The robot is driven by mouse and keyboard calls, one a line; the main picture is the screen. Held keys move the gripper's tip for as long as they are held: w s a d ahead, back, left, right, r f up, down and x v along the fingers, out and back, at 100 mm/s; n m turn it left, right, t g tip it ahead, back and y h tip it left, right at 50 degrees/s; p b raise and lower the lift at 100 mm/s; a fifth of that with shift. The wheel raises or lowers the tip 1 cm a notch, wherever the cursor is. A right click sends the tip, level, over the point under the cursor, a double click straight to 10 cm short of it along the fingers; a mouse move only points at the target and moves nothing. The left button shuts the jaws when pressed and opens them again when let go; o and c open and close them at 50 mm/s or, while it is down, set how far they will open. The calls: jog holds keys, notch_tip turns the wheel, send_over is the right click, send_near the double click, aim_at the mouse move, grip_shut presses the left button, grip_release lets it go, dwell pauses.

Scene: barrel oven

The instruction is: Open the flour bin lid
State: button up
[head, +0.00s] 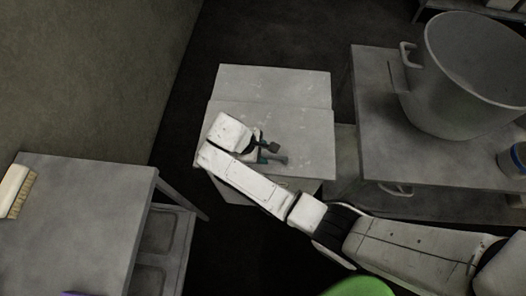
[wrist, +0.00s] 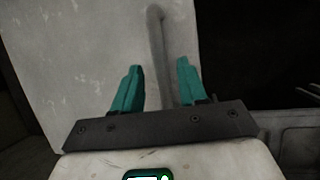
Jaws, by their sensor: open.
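The flour bin is a pale grey box whose body (head: 236,197) shows below its lid in the head view. Its scuffed flat lid (head: 309,128) is down, with a seam across the top behind it. My gripper (head: 271,153) is over the front part of the lid, its teal fingers apart. In the wrist view my gripper (wrist: 160,68) is open and empty. A thin grey bar handle (wrist: 155,32) on the pale lid panel (wrist: 85,60) runs between the fingers in the picture. I cannot tell how far it is from them, and its near end is hidden.
A table (head: 372,80) at right bears a big metal pot (head: 455,85) and a small blue-banded container (head: 514,159). A grey table (head: 85,195) at lower left holds a brush (head: 18,190). Dark floor (head: 265,35) is clear behind the bin.

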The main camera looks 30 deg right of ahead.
jog(key=shift+s+d+f, duration=0.1)
jog(key=shift+d+f, duration=0.1)
jog(key=shift+f, duration=0.25)
grip_shut()
dwell(0.5)
